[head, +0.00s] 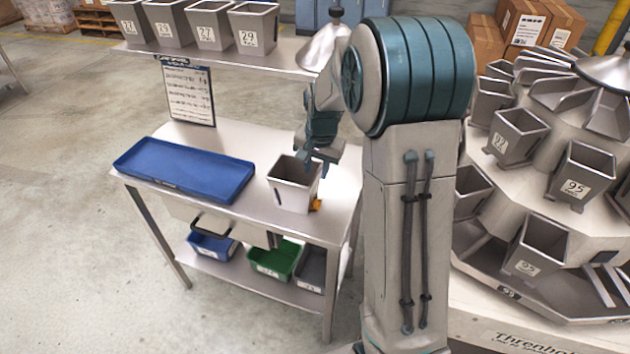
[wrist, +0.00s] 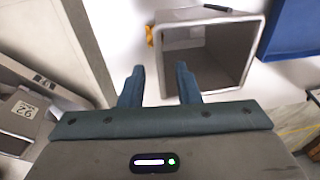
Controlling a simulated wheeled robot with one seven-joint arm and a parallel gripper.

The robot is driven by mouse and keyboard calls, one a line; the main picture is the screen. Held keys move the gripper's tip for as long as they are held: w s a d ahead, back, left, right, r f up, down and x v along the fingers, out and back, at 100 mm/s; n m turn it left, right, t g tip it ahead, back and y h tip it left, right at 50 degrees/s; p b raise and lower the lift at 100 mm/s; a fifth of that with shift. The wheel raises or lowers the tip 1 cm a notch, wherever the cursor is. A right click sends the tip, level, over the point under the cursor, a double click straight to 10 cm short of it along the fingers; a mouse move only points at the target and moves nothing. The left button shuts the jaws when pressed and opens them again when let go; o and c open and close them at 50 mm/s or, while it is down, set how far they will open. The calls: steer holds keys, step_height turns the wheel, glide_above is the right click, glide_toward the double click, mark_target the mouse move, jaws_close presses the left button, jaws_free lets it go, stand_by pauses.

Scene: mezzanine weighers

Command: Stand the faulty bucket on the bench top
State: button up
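A grey metal bucket (head: 290,195) stands upright on the bench top (head: 240,143), right of the blue tray. It is open at the top and looks empty. An orange part (head: 316,205) shows at its lower right side. In the wrist view the bucket (wrist: 250,45) is seen from above, with the orange part (wrist: 150,36) on its left. My gripper (head: 318,166) is over the bucket's far right edge. In the wrist view my gripper (wrist: 160,80) is open, its fingers apart with nothing between them. The right finger overlaps the bucket's near corner; I cannot tell whether they touch.
A blue tray (head: 185,169) fills the bench's left side. Numbered buckets (head: 252,30) line the shelf above; a notice (head: 188,92) hangs below it. Blue (head: 212,246) and green (head: 275,262) bins sit underneath. The weigher with several buckets (head: 580,178) stands right of my arm.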

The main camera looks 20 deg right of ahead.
steer(key=s+a+r+n, duration=0.2)
steer(key=s+r+n, duration=0.1)
steer(key=s+r, duration=0.8)
steer(key=s+a+f+n+t, duration=0.1)
steer(key=s+n, duration=0.3)
steer(key=s, duration=1.1)
steer(key=shift+a+f, duration=0.35)
steer(key=shift+f, duration=0.05)
